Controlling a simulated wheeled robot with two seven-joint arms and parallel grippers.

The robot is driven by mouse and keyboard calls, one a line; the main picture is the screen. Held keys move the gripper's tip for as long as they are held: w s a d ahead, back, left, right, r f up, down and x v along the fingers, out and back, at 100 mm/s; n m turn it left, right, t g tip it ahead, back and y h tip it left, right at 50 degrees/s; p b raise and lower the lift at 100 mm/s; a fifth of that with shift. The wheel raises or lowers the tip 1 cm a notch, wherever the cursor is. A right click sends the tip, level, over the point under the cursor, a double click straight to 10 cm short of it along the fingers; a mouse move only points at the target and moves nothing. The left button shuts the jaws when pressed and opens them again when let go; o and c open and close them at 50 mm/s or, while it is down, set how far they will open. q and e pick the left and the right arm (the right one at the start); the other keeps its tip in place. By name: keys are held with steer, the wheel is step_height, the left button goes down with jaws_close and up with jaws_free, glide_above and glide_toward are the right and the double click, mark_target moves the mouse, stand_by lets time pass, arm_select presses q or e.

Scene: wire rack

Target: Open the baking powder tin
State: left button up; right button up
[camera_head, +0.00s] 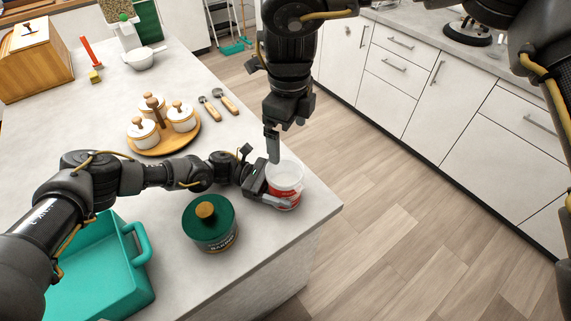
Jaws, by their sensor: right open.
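My right gripper (273,150) points down from above, open, with a fingertip at the tin's upper left rim. Whether it touches is unclear.
A teal tray (140,245) lies at the lower left. A wooden stand with white jars (160,125) and two spoons (218,104) are behind. The counter edge drops off close to the right.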

mark_target(287, 173)
steer(key=m, duration=0.2)
steer(key=r+m, duration=0.1)
steer(key=shift+a+m, duration=0.2)
steer(key=shift+m, duration=0.2)
step_height(287, 173, down, 12)
steer(key=shift+c, duration=0.4)
steer(key=c, duration=0.8)
steer(key=shift+r, duration=0.25)
steer(key=shift+r, duration=0.9)
